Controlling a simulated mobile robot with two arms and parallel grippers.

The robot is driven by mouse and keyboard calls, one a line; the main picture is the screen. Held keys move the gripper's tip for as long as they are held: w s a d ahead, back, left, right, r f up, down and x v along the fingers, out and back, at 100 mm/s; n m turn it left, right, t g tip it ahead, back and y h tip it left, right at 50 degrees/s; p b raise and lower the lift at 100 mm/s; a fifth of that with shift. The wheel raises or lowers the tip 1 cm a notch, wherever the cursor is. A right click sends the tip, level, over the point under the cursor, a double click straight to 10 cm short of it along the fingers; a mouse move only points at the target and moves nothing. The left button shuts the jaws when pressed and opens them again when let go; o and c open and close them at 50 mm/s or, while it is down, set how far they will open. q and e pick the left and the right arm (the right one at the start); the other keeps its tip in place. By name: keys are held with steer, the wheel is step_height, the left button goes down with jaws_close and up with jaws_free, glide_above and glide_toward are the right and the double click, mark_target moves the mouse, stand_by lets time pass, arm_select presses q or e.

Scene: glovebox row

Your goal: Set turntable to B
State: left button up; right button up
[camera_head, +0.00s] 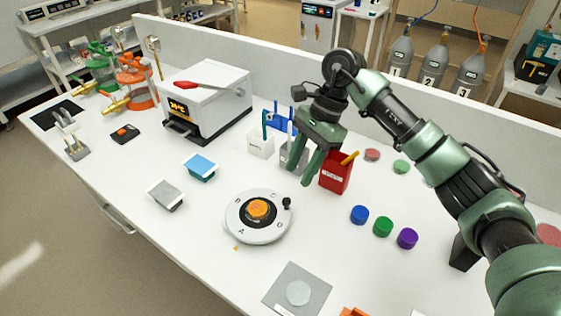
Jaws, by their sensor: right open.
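The turntable (258,231) is a round white disc on the white bench near the middle of the view. It bears an orange round piece (257,209) at its centre and a black knob (287,202) at its right rim. The letter A shows at its front left; other letters are small and hard to read. A small yellow mark (236,248) lies on the bench beside its front edge. My right gripper (299,175) is open and empty, pointing down above the bench, behind and right of the turntable and apart from it. My left gripper is out of view.
A red box (335,175) and white holders (261,144) stand close by the right gripper. Blue (360,214), green (382,227) and purple (407,238) caps sit to the right. A white heater box (207,100) stands behind left. The bench in front of the turntable is partly clear.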

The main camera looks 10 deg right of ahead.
mark_target(287, 199)
steer(key=p+x, duration=0.1)
steer(key=x, duration=0.2)
steer(key=s+p+x, duration=0.1)
steer(key=x, duration=0.1)
steer(key=shift+a+f, duration=0.25)
steer(key=shift+a, duration=0.05)
steer(key=shift+p+x, duration=0.3)
steer(key=shift+x, duration=0.55)
steer(key=shift+w, duration=0.15)
steer(key=shift+c, duration=1.2)
jaws_close()
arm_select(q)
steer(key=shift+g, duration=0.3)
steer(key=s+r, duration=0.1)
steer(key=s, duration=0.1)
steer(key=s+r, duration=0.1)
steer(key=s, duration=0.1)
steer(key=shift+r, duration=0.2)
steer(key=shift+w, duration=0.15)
